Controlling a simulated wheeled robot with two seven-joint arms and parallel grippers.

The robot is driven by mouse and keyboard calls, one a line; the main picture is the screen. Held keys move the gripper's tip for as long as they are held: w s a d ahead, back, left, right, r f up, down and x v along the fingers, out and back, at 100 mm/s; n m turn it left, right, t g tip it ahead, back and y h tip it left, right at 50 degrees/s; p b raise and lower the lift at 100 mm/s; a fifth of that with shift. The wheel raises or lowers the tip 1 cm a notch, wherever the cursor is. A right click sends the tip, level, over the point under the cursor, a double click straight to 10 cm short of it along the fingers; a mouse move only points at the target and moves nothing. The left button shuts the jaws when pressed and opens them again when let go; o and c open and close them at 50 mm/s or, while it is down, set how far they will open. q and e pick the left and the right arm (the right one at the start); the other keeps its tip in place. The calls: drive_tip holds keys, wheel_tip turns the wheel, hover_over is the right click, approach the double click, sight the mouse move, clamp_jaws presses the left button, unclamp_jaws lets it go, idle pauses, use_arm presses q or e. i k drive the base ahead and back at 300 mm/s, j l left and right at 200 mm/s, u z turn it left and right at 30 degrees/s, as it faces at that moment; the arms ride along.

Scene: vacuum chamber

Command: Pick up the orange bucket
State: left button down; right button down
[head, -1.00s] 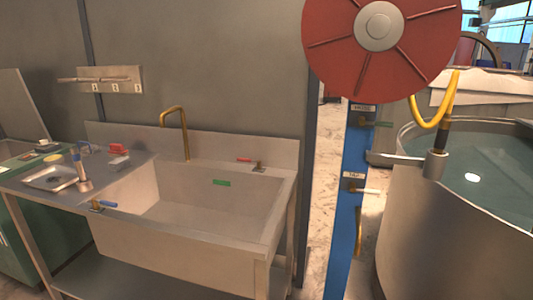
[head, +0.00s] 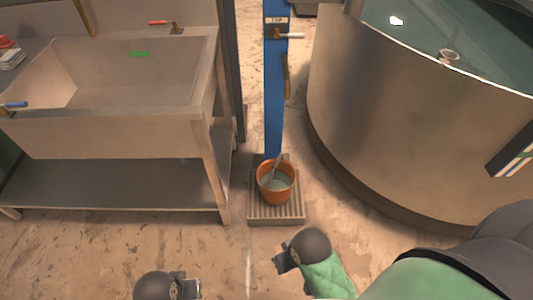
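The orange bucket (head: 275,194) stands upright on a slatted grey grate on the floor, at the foot of a blue post. Pale grey-green liquid shows inside it, and a thin grey stick-like thing leans in it. My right arm comes in from the lower right with a green sleeve and a dark rounded end. Its gripper (head: 283,261) is below the bucket in the picture, apart from it. My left gripper (head: 184,286) is at the bottom edge, left of the right one and partly cut off. The fingers of both are too small to read.
A steel sink bench (head: 110,130) with a lower shelf stands on the left. A large round metal tank (head: 385,120) of water stands on the right. The blue post (head: 274,90) rises behind the grate (head: 276,214). Bare floor lies in front of the grate.

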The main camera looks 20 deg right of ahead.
sight(276, 178)
drive_tip(key=k+l+z, duration=0.15)
drive_tip(key=k+z, duration=0.3)
drive_tip(key=z, duration=1.15)
